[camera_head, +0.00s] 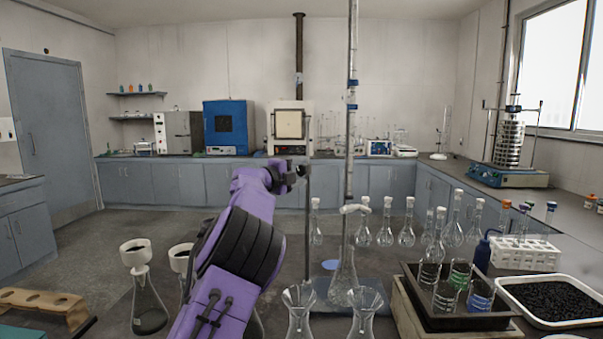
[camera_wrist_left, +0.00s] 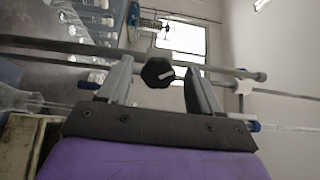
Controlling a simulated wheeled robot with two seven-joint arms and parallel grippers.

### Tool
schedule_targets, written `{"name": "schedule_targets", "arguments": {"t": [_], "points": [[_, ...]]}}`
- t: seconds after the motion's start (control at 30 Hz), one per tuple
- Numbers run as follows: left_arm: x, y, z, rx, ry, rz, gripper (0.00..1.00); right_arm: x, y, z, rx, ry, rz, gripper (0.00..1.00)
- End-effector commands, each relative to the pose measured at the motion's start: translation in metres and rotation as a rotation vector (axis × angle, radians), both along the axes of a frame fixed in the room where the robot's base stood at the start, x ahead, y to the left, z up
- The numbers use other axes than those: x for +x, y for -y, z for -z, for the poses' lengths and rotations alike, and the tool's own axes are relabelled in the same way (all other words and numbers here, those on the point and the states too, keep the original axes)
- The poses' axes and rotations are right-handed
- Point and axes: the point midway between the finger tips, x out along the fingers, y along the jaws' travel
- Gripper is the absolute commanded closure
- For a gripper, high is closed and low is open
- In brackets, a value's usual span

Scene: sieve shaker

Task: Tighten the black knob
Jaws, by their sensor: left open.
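My left gripper (camera_wrist_left: 160,85) is open, with one finger on each side of the knob in this view. I see a gap on both sides, and I cannot tell how deep the knob is between the fingers. In the head view my left gripper (camera_head: 287,172) is beside the top of a thin dark stand rod (camera_head: 307,215). My right gripper is not in view.
A tall glass burette (camera_head: 350,130) rises close right of the gripper, above a flask (camera_head: 343,280). Several flasks and a dark tray (camera_head: 415,312) of beakers stand to the right. A sieve shaker (camera_head: 508,145) stands on the far right bench.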

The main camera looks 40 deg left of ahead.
Motion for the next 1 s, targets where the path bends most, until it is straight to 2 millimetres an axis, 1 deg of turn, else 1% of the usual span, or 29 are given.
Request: {"name": "schedule_targets", "arguments": {"t": [0.07, 0.17, 0.3, 0.4, 0.5, 0.6, 0.67, 1.0], "points": [[-0.003, 0.000, 0.001, 0.000, 0.000, 0.000, 0.36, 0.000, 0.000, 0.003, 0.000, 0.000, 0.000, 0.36], [-0.019, 0.000, 0.004, 0.000, 0.000, -0.002, 0.36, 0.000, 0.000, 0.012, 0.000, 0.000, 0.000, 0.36], [-0.053, 0.002, 0.005, -0.001, 0.002, -0.003, 0.36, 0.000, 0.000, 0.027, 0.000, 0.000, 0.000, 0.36], [-0.076, 0.005, 0.004, 0.000, 0.002, -0.002, 0.36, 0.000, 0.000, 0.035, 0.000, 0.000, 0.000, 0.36], [-0.092, 0.006, 0.002, 0.000, 0.002, 0.000, 0.36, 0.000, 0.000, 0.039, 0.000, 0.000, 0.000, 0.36], [-0.101, 0.007, 0.001, 0.001, 0.002, 0.001, 0.36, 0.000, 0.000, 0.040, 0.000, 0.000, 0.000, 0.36], [-0.103, 0.008, 0.000, 0.001, 0.001, 0.002, 0.36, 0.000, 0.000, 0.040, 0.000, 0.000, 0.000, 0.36], [-0.103, 0.007, 0.000, 0.001, 0.000, 0.002, 0.36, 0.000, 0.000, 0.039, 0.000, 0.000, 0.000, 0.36]]}}
